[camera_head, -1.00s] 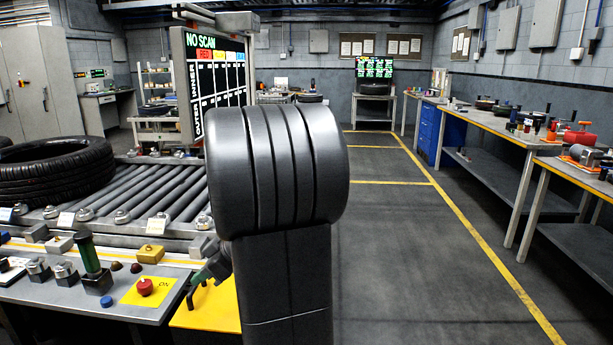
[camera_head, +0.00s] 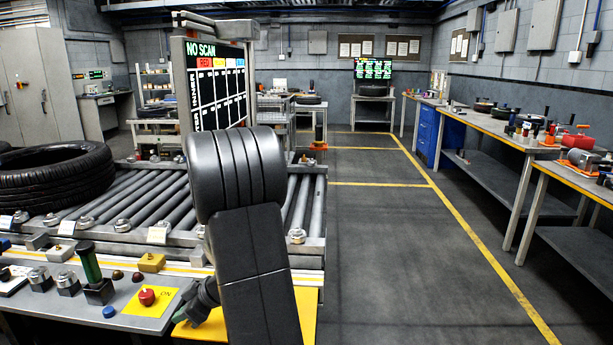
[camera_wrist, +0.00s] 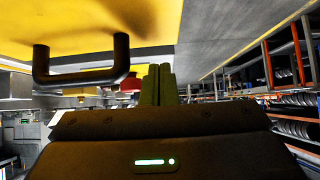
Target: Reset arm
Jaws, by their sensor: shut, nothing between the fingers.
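My arm stands in the middle of the head view, its dark links in front of the roller conveyor. My gripper (camera_wrist: 158,85) shows in the wrist view, its two dark fingers together with nothing between them. The wrist picture is turned, with the yellow panel (camera_wrist: 140,20) along its top. A black handle (camera_wrist: 80,75) on that panel is to the left of the fingers, apart from them.
A tyre (camera_head: 55,178) lies on the conveyor (camera_head: 140,190) at left. The control desk (camera_head: 110,318) carries a red button (camera_head: 147,297) and a green lever (camera_head: 88,262). A "NO SCAN" screen (camera_head: 215,85) stands behind. Workbenches (camera_head: 500,128) line the right; the floor between is clear.

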